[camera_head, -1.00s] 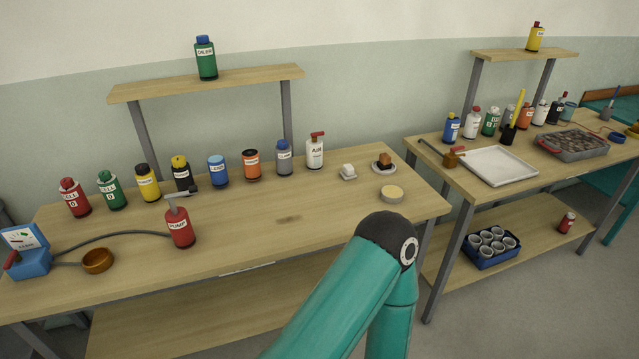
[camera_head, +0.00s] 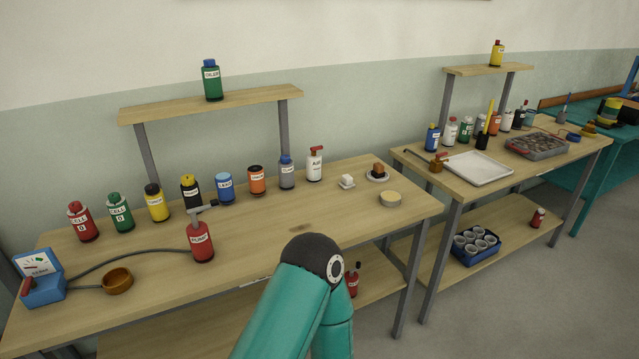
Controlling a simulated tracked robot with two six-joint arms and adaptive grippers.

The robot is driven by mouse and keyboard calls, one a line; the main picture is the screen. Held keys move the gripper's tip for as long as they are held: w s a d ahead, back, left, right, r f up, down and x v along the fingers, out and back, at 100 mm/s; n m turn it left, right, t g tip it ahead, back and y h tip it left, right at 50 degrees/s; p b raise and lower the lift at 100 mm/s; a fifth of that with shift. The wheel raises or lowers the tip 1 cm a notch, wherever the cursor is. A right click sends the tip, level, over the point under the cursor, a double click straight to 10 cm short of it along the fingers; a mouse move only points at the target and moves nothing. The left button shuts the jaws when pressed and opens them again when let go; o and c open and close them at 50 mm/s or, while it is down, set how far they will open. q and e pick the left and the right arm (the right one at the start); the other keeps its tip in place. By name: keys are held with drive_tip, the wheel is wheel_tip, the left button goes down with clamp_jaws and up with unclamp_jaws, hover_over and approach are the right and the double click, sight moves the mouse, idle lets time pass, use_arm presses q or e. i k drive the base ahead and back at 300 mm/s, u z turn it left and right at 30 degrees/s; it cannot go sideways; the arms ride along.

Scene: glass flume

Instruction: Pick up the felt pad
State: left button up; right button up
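A round, pale beige disc (camera_head: 390,199) lies flat near the right end of the near bench, close to its front edge. It looks like the felt pad, but I cannot be sure of its material. Nothing touches it. One teal arm of mine rises from the bottom of the picture to a dark joint, to the left of and in front of the disc. Neither gripper is in view.
The near bench (camera_head: 270,236) has a row of bottles at the back, a red pump bottle (camera_head: 201,241), a brown bowl (camera_head: 117,281) and a blue gauge box (camera_head: 43,280). Its middle is clear. A second bench at right holds a white tray (camera_head: 478,168).

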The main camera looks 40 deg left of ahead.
sight(346, 181)
drive_tip(key=u, duration=0.7)
drive_tip(key=i, duration=1)
drive_tip(key=u, duration=0.05)
